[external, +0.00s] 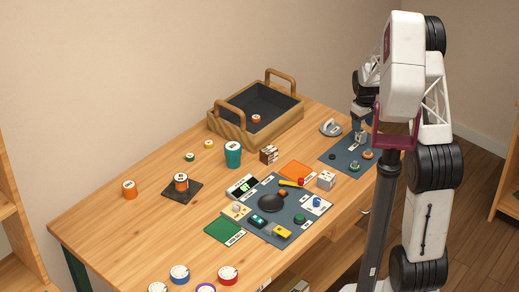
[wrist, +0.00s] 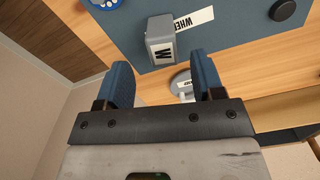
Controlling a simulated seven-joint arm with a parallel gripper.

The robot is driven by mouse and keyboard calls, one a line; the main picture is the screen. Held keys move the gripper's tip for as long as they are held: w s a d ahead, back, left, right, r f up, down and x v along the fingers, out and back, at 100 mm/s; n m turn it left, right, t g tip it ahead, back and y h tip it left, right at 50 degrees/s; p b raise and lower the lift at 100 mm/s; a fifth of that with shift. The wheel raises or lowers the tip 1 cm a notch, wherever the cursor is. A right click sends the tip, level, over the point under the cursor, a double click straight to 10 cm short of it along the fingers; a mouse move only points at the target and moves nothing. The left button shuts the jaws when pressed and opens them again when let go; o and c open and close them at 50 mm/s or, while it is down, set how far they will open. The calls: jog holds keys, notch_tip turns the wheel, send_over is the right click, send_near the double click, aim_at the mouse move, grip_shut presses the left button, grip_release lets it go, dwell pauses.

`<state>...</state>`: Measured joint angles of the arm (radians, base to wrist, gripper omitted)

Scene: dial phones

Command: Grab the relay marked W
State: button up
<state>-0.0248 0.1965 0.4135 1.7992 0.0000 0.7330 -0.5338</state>
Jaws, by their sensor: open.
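The relay marked W (wrist: 160,42) is a small grey block with a white label bearing a black W in the wrist view. It sits at the edge of a blue-grey mat (wrist: 240,32). It also shows small in the external view (external: 360,138), below my gripper at the right end of the table. My gripper (wrist: 161,65) is open and empty. Its two blue fingers lie on either side of the relay's line in the wrist view, and the relay appears just beyond the fingertips, apart from them.
A round grey item (wrist: 181,82) with a white label shows between the fingers. A wooden tray (external: 233,128), a teal cup (external: 233,154) and another crowded mat (external: 262,222) stand further left.

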aim_at(361, 136)
jog(key=shift+f, duration=0.4)
jog(key=shift+f, duration=0.1)
jog(key=shift+s+a+f, duration=0.1)
jog(key=shift+s+f, duration=0.05)
jog(key=shift+f, duration=2.4)
jog(key=shift+c, duration=0.2)
jog(key=c, duration=1)
